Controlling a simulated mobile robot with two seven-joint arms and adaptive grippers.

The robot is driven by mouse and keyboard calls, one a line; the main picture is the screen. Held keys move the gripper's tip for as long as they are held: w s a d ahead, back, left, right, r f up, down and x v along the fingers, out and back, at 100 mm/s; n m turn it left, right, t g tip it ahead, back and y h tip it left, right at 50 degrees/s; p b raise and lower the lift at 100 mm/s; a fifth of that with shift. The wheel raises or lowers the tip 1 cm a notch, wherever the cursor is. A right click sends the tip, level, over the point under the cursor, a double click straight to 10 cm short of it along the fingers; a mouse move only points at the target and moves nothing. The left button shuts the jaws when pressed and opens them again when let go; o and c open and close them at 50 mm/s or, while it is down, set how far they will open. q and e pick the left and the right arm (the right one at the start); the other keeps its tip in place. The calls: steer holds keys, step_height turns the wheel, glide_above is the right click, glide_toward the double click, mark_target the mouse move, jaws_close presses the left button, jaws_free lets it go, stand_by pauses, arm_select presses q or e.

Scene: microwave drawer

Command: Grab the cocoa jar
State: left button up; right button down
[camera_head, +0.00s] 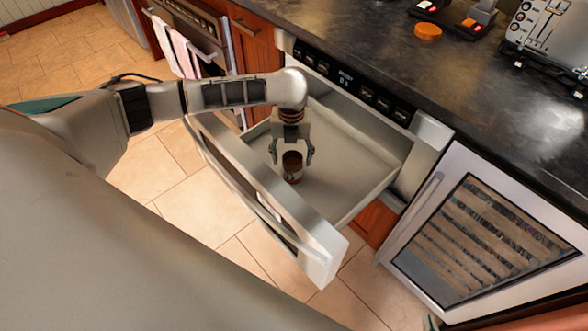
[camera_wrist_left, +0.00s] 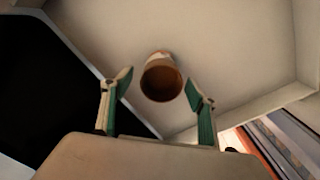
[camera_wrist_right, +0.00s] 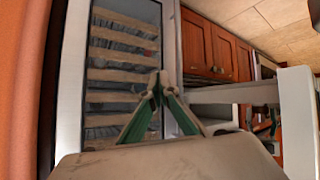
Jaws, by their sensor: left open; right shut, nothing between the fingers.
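The cocoa jar (camera_head: 292,166) is a small brown jar standing in the open microwave drawer (camera_head: 345,160). My left gripper (camera_head: 291,158) is open and points down above the jar, with a finger on each side of it in the head view. In the left wrist view the jar (camera_wrist_left: 161,78) shows its brown round top just beyond and between the open fingertips (camera_wrist_left: 157,85), which appear apart from it. My right gripper (camera_wrist_right: 158,82) is shut and empty in the right wrist view, in front of a glass-door cooler.
The drawer's front panel (camera_head: 260,195) stands between my body and the jar. A dark countertop (camera_head: 450,80) runs behind, with an orange lid (camera_head: 428,31) and a toaster (camera_head: 548,30). The wine cooler (camera_head: 480,235) is to the right. The drawer floor around the jar is clear.

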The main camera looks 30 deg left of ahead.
arm_select(q)
steer(key=shift+f, duration=0.85)
step_height(320, 180, down, 4)
steer(key=shift+r+b, duration=0.15)
steer(key=shift+b, duration=0.75)
steer(key=shift+d+f, duration=0.1)
steer(key=shift+f, duration=0.1)
steer(key=shift+r, duration=0.2)
steer(key=c, duration=1.3)
arm_select(e)
steer(key=shift+w+f, duration=0.15)
steer(key=shift+f, duration=0.4)
